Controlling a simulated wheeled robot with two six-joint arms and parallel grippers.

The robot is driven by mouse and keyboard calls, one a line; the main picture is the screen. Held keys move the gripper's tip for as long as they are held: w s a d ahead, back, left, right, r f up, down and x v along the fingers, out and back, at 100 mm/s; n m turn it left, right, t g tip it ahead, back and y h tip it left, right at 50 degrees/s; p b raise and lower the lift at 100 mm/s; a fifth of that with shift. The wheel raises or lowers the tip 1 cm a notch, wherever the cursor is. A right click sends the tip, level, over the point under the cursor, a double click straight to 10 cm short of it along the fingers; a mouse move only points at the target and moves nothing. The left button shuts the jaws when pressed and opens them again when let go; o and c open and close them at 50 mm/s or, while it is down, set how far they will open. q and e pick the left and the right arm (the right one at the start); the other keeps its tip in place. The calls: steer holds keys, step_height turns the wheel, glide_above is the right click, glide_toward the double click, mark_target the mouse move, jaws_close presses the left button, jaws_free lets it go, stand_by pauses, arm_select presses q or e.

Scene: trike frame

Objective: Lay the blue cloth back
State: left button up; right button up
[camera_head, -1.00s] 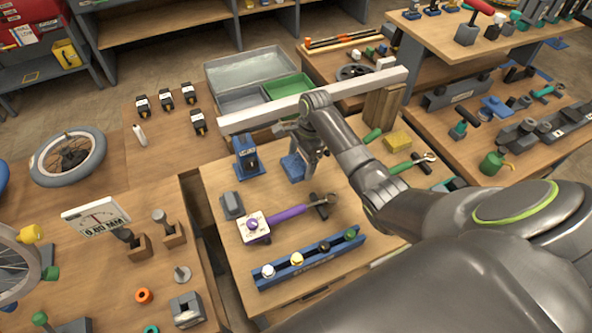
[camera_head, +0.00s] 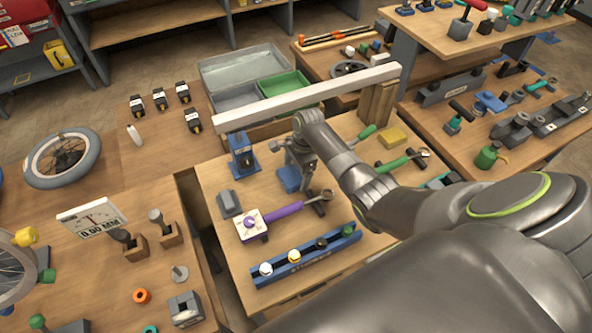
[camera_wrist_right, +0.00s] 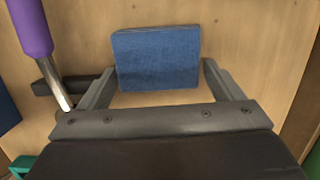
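The blue cloth (camera_head: 289,179) is a small, thick folded pad under my right gripper (camera_head: 298,163) in the head view, over the middle bench. In the right wrist view the cloth (camera_wrist_right: 157,58) fills the gap between the two fingers of the right gripper (camera_wrist_right: 158,78). The fingertips meet its left and right edges, so the gripper is shut on it. The cloth is at or just above the bench top; I cannot tell whether it touches. My left gripper is not in view.
A purple-handled tool (camera_head: 285,211) lies close in front of the cloth, a blue stand (camera_head: 242,158) to its left. A long pale bar (camera_head: 310,95) crosses behind, with a wooden block (camera_head: 377,104) at its right end. A blue rail (camera_head: 305,258) lies near the front edge.

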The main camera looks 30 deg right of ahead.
step_height(320, 180, up, 12)
steer(key=d, duration=0.2)
stand_by(0.6)
steer(key=shift+s+d, duration=0.1)
stand_by(0.3)
